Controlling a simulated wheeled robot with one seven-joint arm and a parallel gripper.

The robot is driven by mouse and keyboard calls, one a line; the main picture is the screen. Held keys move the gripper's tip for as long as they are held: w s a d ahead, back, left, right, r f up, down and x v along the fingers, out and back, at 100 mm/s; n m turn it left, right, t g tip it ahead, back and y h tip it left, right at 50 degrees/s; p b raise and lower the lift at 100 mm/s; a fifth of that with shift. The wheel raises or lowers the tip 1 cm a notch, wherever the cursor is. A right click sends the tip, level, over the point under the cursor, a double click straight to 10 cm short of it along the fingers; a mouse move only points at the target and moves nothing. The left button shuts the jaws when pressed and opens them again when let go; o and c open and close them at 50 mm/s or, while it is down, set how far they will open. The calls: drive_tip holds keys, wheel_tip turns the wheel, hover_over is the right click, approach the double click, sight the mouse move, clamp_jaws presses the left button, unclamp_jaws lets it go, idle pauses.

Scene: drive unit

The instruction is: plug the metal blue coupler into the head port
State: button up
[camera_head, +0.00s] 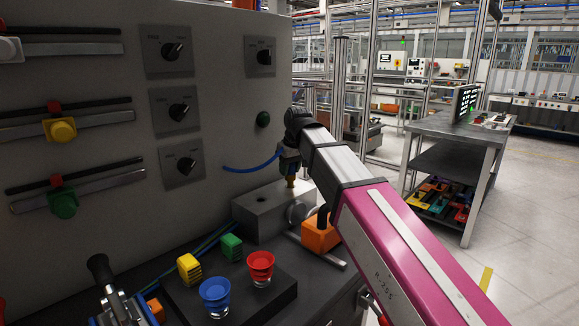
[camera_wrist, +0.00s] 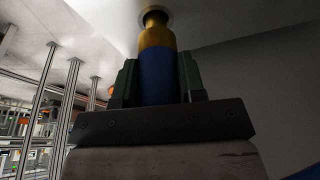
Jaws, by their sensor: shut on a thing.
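The metal coupler has a blue body and a brass-coloured end; it shows in the wrist view (camera_wrist: 158,72) and small in the head view (camera_head: 291,182). My gripper (camera_wrist: 158,80) is shut on its blue body, with a dark green finger on each side. In the head view my gripper (camera_head: 290,163) is over the right part of a grey block (camera_head: 255,218). The coupler's brass end points down at the block's top. In the wrist view this end meets a pale round ring (camera_wrist: 168,14) in a light surface. I cannot tell how deep it sits.
A blue hose (camera_head: 250,169) runs from the panel (camera_head: 222,105) to my gripper. The block's top has an open dark hole (camera_head: 261,199) left of the coupler. An orange part (camera_head: 320,235), red cup (camera_head: 260,267) and blue cup (camera_head: 215,295) stand nearby.

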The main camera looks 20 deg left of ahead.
drive_tip(key=shift+f, duration=1.1)
drive_tip(key=shift+f, duration=0.1)
drive_tip(key=o, duration=1.1)
